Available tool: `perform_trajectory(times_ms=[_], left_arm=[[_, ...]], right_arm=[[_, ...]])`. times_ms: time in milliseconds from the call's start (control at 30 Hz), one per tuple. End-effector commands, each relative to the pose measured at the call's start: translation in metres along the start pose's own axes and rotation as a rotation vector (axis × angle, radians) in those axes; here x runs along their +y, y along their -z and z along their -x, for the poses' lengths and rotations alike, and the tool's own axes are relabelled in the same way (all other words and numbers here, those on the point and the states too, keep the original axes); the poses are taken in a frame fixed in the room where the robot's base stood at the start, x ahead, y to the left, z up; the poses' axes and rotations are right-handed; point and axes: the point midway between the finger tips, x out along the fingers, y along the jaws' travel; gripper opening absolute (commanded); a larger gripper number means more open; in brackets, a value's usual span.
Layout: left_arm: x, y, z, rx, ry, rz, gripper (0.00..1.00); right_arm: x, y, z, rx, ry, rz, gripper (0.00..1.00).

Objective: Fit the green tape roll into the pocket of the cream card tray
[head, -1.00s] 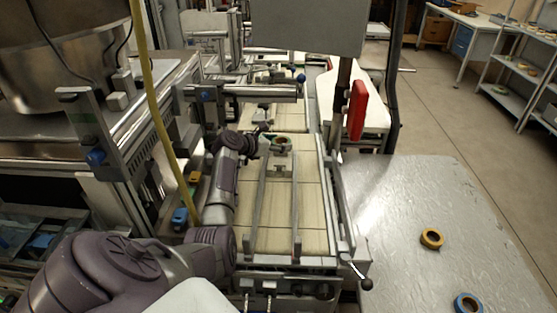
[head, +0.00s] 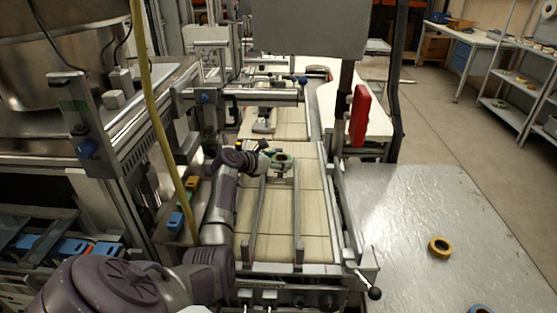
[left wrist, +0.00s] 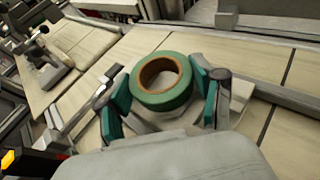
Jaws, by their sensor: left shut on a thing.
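The green tape roll (left wrist: 165,101), with a brown inner core, sits between the two teal-padded fingers of my left gripper (left wrist: 163,82) in the left wrist view. The fingers are shut on it from both sides, and its open hole faces the camera. In the head view the roll (head: 282,158) is small, held at the end of my left arm over the pale conveyor bed. A pale surface shows partly beside and under the fingers in the left wrist view. I cannot tell whether it is the cream card tray, and its pocket is not visible. My right gripper is not in view.
The pale tiled conveyor (head: 315,205) has metal rails running along it. A yellow tape roll (head: 440,246) and a partly cut-off blue roll (head: 481,309) lie on the grey table (head: 400,210) at right. A red box (head: 360,115) hangs on a post behind.

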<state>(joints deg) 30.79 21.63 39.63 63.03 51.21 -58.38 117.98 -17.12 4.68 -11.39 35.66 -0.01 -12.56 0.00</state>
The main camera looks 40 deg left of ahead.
Motion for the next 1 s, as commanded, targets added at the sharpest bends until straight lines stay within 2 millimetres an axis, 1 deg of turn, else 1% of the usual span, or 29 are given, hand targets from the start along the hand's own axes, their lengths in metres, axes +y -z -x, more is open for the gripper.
perform_trajectory(times_ms=[100,233,267,300,400,767,867,933,967,1000], left_arm=[[-0.001,0.006,-0.002,0.004,0.001,0.001,0.35],[-0.001,0.008,-0.003,0.007,0.002,0.0,0.34],[-0.001,0.009,-0.003,0.008,0.003,0.0,0.7],[-0.001,0.009,-0.003,0.009,0.003,0.0,0.77],[-0.002,0.011,-0.003,0.012,0.004,0.0,0.92],[-0.003,0.014,-0.004,0.018,0.007,0.0,0.92],[-0.003,0.009,-0.002,0.018,0.006,-0.002,0.92],[-0.002,0.002,0.001,0.017,0.005,-0.004,0.92],[-0.002,-0.001,0.005,0.019,0.006,-0.001,0.92],[-0.002,-0.004,0.011,0.019,0.005,0.0,0.92]], right_arm=[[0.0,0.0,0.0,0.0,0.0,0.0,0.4],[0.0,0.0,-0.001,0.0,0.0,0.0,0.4],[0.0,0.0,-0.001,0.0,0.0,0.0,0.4],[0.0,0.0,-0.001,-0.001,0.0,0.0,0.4],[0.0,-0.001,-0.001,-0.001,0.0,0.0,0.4],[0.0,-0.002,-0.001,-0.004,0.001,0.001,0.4],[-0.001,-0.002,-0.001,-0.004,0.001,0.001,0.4],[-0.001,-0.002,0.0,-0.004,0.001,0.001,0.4],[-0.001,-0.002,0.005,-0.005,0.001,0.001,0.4],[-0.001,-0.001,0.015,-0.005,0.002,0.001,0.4]])
